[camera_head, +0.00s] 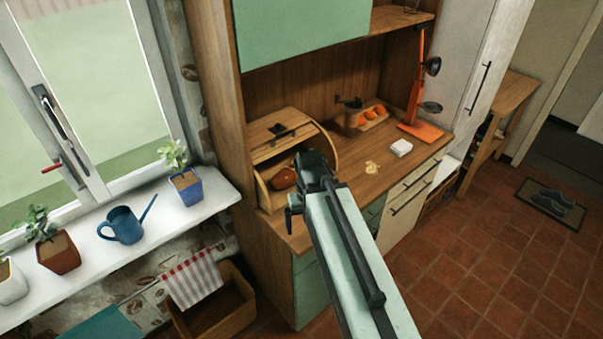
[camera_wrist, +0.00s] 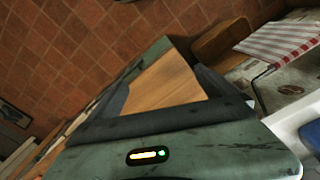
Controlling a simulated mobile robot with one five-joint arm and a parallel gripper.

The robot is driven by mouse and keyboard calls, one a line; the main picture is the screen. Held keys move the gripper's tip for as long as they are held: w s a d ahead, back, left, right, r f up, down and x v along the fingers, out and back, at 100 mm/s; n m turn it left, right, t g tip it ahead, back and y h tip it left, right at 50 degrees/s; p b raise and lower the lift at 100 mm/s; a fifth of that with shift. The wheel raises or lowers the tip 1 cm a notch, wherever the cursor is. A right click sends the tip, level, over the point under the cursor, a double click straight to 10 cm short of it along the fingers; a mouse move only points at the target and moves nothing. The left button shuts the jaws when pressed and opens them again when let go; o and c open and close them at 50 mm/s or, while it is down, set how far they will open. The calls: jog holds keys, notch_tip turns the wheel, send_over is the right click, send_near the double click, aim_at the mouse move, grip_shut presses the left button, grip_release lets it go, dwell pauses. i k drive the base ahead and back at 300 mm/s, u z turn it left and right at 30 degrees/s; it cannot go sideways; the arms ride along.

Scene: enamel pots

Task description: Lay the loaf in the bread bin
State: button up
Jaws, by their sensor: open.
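The wooden bread bin (camera_head: 325,147) stands on the counter against the back of the hutch, its front open. A brown loaf (camera_head: 283,179) shows inside the bin's opening at the left; its right side is close behind my gripper in this view. My gripper (camera_head: 302,190) is open and empty, in front of the bin and above the counter's front edge. In the wrist view my gripper (camera_wrist: 165,92) has its two dark fingers apart, with only bare wooden counter between them. Neither the loaf nor the bin shows there.
On the counter (camera_head: 375,185) lie a yellowish patch (camera_head: 372,167) and a white block (camera_head: 401,148). Plants and a blue watering can (camera_head: 124,226) line the windowsill.

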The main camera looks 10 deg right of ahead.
aim_at(286, 178)
jog(key=u, duration=4)
jog(key=k, duration=1.95)
jog(key=z, duration=0.2)
